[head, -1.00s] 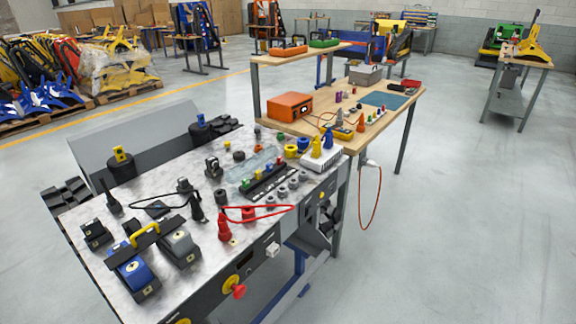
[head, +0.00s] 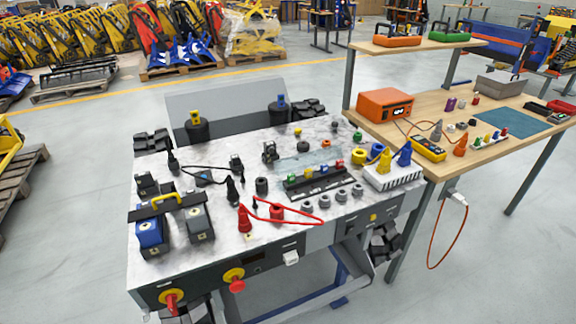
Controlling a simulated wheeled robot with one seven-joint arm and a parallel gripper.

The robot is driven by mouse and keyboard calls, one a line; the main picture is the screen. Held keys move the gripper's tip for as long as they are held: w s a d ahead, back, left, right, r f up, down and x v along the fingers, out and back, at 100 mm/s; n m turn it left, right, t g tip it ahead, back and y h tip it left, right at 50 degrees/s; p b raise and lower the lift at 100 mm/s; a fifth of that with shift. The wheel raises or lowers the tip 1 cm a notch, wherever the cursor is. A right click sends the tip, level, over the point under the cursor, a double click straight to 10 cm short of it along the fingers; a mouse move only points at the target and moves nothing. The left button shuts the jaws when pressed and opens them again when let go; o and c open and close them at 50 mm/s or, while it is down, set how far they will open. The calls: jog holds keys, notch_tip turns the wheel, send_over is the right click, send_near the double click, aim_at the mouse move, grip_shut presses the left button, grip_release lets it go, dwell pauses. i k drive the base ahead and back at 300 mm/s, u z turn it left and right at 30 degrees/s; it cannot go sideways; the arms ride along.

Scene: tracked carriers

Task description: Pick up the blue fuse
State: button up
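A black rack (head: 318,186) lies on the marbled top of the near workbench. My gripper is not in view.
The near workbench (head: 150,263) also carries grey rings, a red cone with a red cable, and blue and grey boxes. A wooden table (head: 440,185) with an orange case (head: 385,104) stands at the right. The floor in front is clear.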

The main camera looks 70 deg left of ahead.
aim_at(323, 168)
jog(key=u, duration=0.75)
jog(key=i, duration=1.05)
jog(key=u, duration=0.7)
